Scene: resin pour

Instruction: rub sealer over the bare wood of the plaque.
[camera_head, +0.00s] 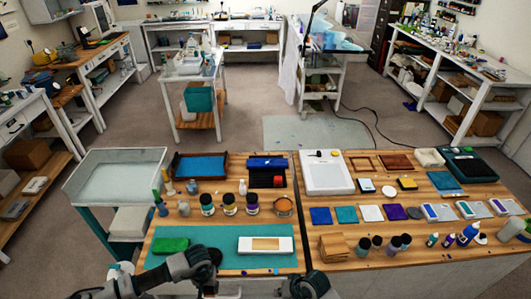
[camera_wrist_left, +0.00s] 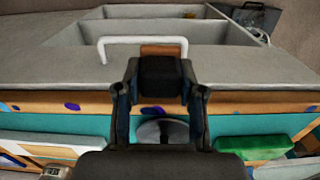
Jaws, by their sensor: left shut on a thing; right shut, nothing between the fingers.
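The plaque (camera_head: 265,237) lies on the teal mat (camera_head: 225,262) near the table's front edge. It is a white board with a bare tan wood panel (camera_head: 265,244) in the middle. A green cloth-like pad (camera_head: 170,245) lies to its left. My left gripper (camera_head: 208,257) is left of the plaque, near the mat's front. In the left wrist view my left gripper (camera_wrist_left: 160,80) is shut, with a small brown thing (camera_wrist_left: 163,50) at its fingertips, mostly hidden by them. My right gripper (camera_head: 305,284) is shut and empty at the table's front edge, partly cut off.
A blue-lined tray (camera_head: 200,167) is at the back left. Coloured pads, wood pieces and bottles cover the right table. A white cart (camera_head: 115,178) stands left.

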